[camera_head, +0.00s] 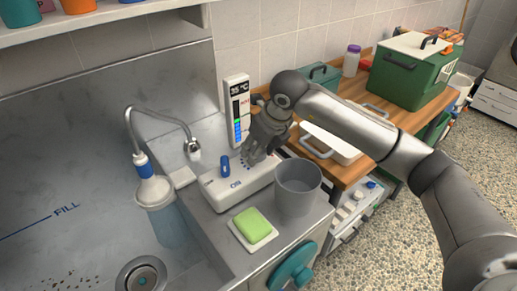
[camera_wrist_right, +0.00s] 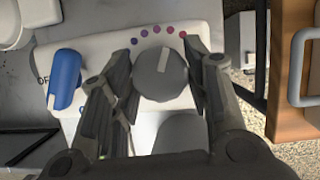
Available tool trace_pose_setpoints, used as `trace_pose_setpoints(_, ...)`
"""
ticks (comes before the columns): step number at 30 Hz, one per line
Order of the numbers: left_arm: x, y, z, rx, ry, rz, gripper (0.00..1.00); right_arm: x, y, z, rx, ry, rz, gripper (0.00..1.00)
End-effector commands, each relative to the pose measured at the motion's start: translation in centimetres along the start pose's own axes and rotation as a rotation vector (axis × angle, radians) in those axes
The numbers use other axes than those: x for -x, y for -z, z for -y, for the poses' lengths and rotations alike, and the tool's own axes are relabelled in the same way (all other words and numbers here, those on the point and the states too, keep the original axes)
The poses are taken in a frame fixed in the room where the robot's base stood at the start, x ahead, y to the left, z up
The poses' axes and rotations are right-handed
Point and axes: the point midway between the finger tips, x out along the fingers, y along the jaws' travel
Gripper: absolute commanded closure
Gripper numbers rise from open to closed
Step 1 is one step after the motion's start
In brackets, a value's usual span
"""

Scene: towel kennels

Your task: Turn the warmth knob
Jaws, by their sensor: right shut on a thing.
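The warmth knob (camera_wrist_right: 160,77) is a round grey dial with a light pointer mark, on a white control box (camera_head: 241,187). In the right wrist view an arc of dots running from blue through purple to red sits above it. My right gripper (camera_wrist_right: 162,88) is shut on the knob, a finger on each side. In the head view the right gripper (camera_head: 262,152) hides the knob. A blue lever (camera_head: 225,166) stands on the same box, left of the knob, and shows in the wrist view (camera_wrist_right: 64,80). My left gripper is not in view.
A display panel (camera_head: 237,108) reading about 35 °C stands behind the box. A grey cup (camera_head: 297,188) and a green sponge (camera_head: 252,225) sit close in front. The basin (camera_head: 70,190) with a tap lies left. A green case (camera_head: 409,75) stands on the wooden counter right.

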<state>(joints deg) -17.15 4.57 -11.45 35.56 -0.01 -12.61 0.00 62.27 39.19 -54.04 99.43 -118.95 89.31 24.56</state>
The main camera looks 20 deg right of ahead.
Motion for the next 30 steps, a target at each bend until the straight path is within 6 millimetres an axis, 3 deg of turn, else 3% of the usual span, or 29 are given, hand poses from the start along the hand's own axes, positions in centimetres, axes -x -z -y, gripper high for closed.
trace_pose_setpoints(2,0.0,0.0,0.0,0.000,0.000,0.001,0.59,0.0,0.0,0.0,0.000,0.000,0.000,0.80)
trace_pose_setpoints(3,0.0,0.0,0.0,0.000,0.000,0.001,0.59,0.0,0.0,0.0,0.000,0.000,0.000,0.55)
trace_pose_setpoints(8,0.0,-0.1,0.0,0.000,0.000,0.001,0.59,0.0,0.0,0.0,0.000,0.000,0.000,0.36)
trace_pose_setpoints(20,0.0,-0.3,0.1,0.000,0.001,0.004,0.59,0.7,-0.1,0.0,0.001,0.000,0.002,0.36)
trace_pose_setpoints(30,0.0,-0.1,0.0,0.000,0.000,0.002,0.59,7.2,-0.1,0.1,0.001,0.001,0.005,0.36)
